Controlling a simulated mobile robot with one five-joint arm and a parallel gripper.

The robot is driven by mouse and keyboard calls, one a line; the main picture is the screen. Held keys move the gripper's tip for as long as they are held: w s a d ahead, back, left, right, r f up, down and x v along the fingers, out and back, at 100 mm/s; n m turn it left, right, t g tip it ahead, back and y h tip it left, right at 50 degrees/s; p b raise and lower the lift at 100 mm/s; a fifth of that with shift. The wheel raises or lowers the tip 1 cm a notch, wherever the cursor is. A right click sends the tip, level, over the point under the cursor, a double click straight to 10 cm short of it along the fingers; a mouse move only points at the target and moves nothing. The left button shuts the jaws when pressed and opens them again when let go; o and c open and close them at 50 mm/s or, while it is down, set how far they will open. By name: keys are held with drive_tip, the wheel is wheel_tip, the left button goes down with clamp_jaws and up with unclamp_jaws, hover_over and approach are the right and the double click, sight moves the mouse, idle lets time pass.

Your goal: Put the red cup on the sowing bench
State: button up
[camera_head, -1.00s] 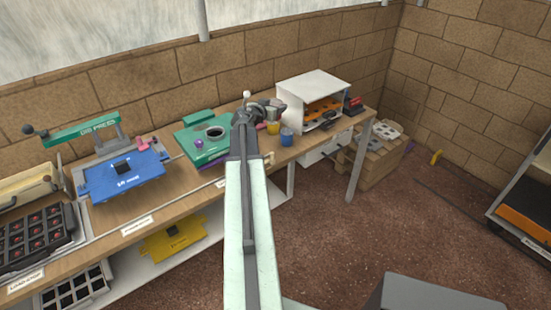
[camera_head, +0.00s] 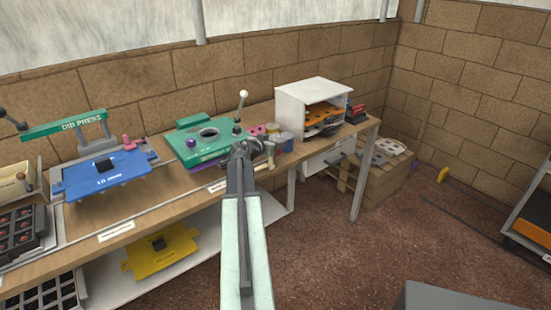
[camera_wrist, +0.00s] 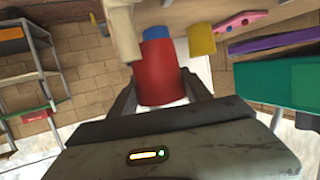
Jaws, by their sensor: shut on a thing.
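The red cup (camera_wrist: 158,72) shows in the wrist view between the two dark fingers of my gripper (camera_wrist: 160,92), which is shut on it. In the head view my gripper (camera_head: 244,150) is at the front edge of the long wooden bench (camera_head: 190,183), beside the green machine; the red cup cannot be made out clearly there. The label that would name the bench is too small to read. In the wrist view a blue cup (camera_wrist: 156,33) is just beyond the red one, and a yellow cup (camera_wrist: 201,40) is to its right.
A green machine (camera_head: 192,152) and a blue tray (camera_head: 105,175) under a press stand on the bench. A white open box (camera_head: 312,98) is to the right of my gripper. A yellow plate (camera_head: 160,252) lies on the lower shelf. Open floor lies at the right.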

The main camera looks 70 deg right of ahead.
wheel_tip(320, 180, down, 4)
drive_tip(key=b, duration=0.4)
drive_tip(key=shift+r, duration=0.25)
drive_tip(key=shift+f, duration=0.2)
drive_tip(key=o, duration=1.5)
drive_tip(key=shift+r, duration=0.2)
drive_tip(key=p+v, duration=0.4)
drive_tip(key=v, duration=0.8)
